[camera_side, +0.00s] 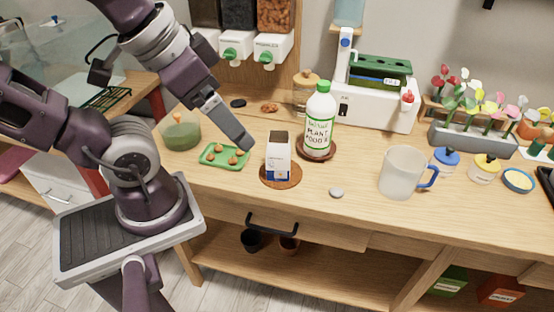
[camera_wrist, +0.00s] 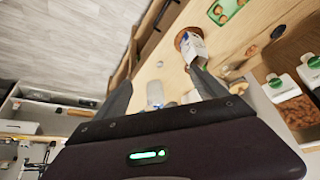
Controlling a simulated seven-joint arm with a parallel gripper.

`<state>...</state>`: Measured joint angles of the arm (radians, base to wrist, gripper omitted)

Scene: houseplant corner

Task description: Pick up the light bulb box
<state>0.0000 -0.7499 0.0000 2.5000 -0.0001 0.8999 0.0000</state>
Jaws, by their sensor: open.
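The light bulb box (camera_side: 278,162) is a small upright white carton with a brown top and a blue patch low on its front. It stands on a round brown coaster (camera_side: 268,181) near the front of the counter. My gripper (camera_side: 244,144) hangs just left of the box's top, apart from it in the side view. In the wrist view, my gripper (camera_wrist: 160,80) shows two widely spread fingers with nothing held between them. The box (camera_wrist: 194,46) appears there just beyond the right fingertip, which covers its near end.
A green tray (camera_side: 222,166) with small brown balls lies left of the box. A white plant food bottle (camera_side: 320,120) stands close behind it on a dark coaster. A grey pebble (camera_side: 337,192) and a frosted mug (camera_side: 400,174) are to the right. The counter's front edge is near.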

